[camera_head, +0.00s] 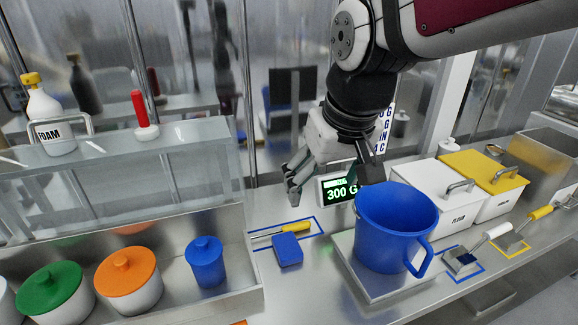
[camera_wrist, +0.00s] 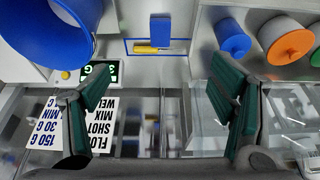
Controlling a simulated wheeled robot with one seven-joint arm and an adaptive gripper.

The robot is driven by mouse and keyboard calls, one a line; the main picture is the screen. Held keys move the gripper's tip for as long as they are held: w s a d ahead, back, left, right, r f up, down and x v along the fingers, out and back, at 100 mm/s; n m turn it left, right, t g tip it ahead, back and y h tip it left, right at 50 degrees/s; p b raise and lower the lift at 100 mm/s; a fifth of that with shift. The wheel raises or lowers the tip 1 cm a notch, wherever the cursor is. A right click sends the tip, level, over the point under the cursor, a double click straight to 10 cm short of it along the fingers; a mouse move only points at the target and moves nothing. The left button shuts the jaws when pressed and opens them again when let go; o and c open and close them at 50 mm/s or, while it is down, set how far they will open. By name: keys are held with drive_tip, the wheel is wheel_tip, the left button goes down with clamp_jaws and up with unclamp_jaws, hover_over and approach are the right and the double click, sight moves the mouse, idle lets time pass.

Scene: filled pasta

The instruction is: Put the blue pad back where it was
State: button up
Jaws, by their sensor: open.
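The blue pad (camera_head: 287,250) lies on the steel counter, partly over the near edge of a blue outlined rectangle (camera_head: 318,221). A yellow-handled tool (camera_head: 296,227) lies inside that outline, just behind the pad. In the wrist view the pad (camera_wrist: 160,29) is at the top centre, with the yellow handle (camera_wrist: 146,49) beside it. My gripper (camera_head: 325,178) is open and empty, above the counter behind the pad and apart from it. In the wrist view its two fingers (camera_wrist: 165,95) are spread wide.
A blue jug (camera_head: 392,228) stands on the scale plate (camera_head: 346,262), right of the pad. A lidded blue container (camera_head: 206,262) and orange-lidded jar (camera_head: 129,280) stand left. White bins (camera_head: 438,190) stand right. A scoop (camera_head: 466,262) lies in front of them. A glass shelf (camera_head: 130,170) rises at back left.

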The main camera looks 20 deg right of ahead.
drive_tip(key=s+r+t, duration=0.1)
drive_tip(key=s, duration=0.8)
drive_tip(key=shift+s+r+t, duration=0.25)
drive_tip(key=shift+r+t, duration=0.05)
drive_tip(key=shift+w+f+b, duration=0.3)
drive_tip(key=shift+w+b, duration=0.05)
idle(0.4)
